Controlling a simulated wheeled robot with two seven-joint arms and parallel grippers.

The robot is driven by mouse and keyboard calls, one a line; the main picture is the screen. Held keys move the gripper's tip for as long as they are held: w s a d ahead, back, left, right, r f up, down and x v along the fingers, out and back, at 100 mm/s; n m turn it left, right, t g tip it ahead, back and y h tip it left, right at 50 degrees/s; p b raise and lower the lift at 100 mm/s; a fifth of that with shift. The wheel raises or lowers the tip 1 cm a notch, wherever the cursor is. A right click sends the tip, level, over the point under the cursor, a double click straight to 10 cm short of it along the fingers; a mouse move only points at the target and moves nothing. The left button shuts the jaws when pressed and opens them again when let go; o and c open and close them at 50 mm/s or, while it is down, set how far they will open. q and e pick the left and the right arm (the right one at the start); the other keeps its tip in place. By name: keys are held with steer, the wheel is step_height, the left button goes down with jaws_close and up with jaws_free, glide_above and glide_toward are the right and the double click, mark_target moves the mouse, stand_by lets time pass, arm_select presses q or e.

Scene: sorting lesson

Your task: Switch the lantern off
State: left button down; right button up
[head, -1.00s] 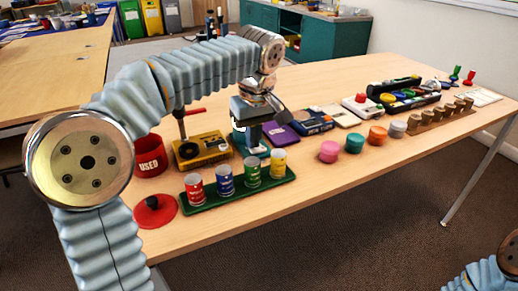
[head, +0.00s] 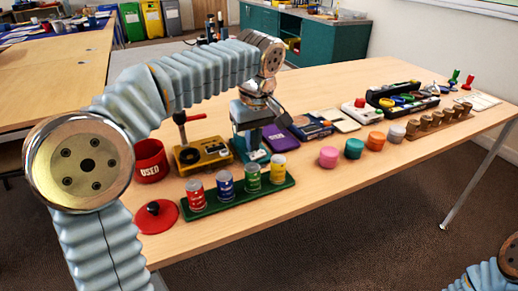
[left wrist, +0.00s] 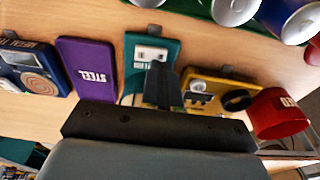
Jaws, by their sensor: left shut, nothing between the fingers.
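A teal box (head: 262,153) with a white panel lies under my left gripper in the head view. It also shows in the left wrist view (left wrist: 135,42), just beyond the fingertips. It may be the lantern, but I cannot tell for sure; the gripper hides much of it. My left gripper (head: 253,143) points down over the teal box, shut and empty. In the left wrist view its dark fingers (left wrist: 163,85) are together and overlap the box's white panel; I cannot tell whether they touch it. My right gripper is out of view.
A purple STEEL case (head: 281,138) lies right. A green tray (head: 240,195) of coloured tins is in front. The table's front right is clear.

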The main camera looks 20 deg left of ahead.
mark_target(254, 157)
arm_select(q)
step_height(254, 157, up, 4)
steer(key=p, duration=0.3)
steer(key=shift+f, duration=0.15)
steer(key=shift+r+p, duration=0.45)
steer(key=shift+r, duration=0.4)
